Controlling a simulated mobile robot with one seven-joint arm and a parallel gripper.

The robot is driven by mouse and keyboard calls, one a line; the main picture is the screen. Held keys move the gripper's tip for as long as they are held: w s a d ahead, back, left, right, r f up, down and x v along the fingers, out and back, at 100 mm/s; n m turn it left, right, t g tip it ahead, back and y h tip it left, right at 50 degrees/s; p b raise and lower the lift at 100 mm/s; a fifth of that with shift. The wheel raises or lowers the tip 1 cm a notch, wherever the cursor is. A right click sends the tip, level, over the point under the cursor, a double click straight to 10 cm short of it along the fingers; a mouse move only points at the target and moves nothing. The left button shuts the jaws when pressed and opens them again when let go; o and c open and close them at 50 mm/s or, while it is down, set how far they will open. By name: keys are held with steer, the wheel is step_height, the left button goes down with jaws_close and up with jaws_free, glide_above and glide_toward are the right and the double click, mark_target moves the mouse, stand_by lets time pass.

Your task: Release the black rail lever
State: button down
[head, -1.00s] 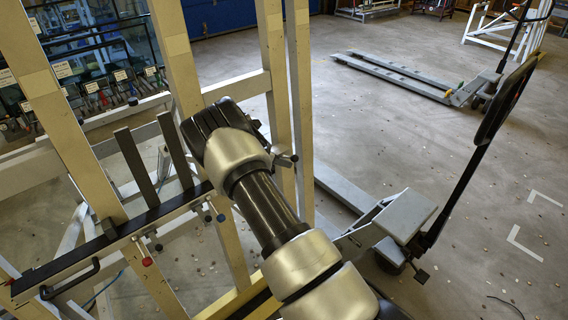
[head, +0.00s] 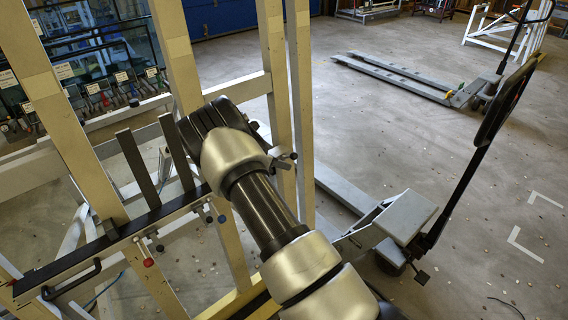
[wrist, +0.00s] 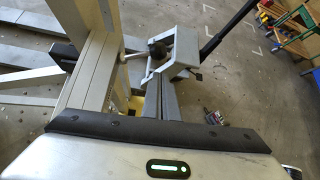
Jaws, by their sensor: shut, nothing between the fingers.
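A black rail (head: 100,243) runs along the lower left of the frame in the head view, with two upright black bars on it. A black bent handle (head: 72,280) sits at its front left, and a small lever with a red knob (head: 148,262) hangs below it; I cannot tell which is the rail lever. My gripper (head: 205,121) is at the cream uprights, above and right of the rail's far end. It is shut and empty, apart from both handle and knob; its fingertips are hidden.
Cream frame uprights (head: 272,60) stand close around my gripper. A grey pallet truck (head: 402,216) with a tall black handle stands to the right, and another (head: 400,75) lies farther back. Glass panes with tagged tools are at the upper left. The floor at right is mostly open.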

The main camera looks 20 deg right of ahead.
steer(key=a+f+v, duration=0.1)
steer(key=f+v, duration=0.1)
steer(key=v, duration=0.8)
steer(key=shift+a+r+b, duration=0.25)
steer(key=shift+a+b, duration=0.05)
steer(key=shift+a, duration=0.25)
steer(key=shift+s, duration=0.1)
steer(key=s+r+m+y+p, duration=0.1)
steer(key=s+r+m+y, duration=0.2)
steer(key=s+r+m, duration=0.55)
steer(key=s+r+m+y+p, duration=0.3)
steer(key=s+r, duration=0.6)
steer(key=r, duration=0.7)
steer(key=s+a+r+m+t+y, duration=0.1)
steer(key=s+m, duration=0.4)
steer(key=s, duration=0.5)
steer(key=s+a+r+m+t+y, duration=0.2)
steer(key=s+a+r+m, duration=0.2)
steer(key=s, duration=0.6)
steer(key=shift+s+r+m+t+y+p, duration=0.35)
steer(key=shift+s+r+m+y, duration=0.1)
steer(key=shift+m, duration=0.7)
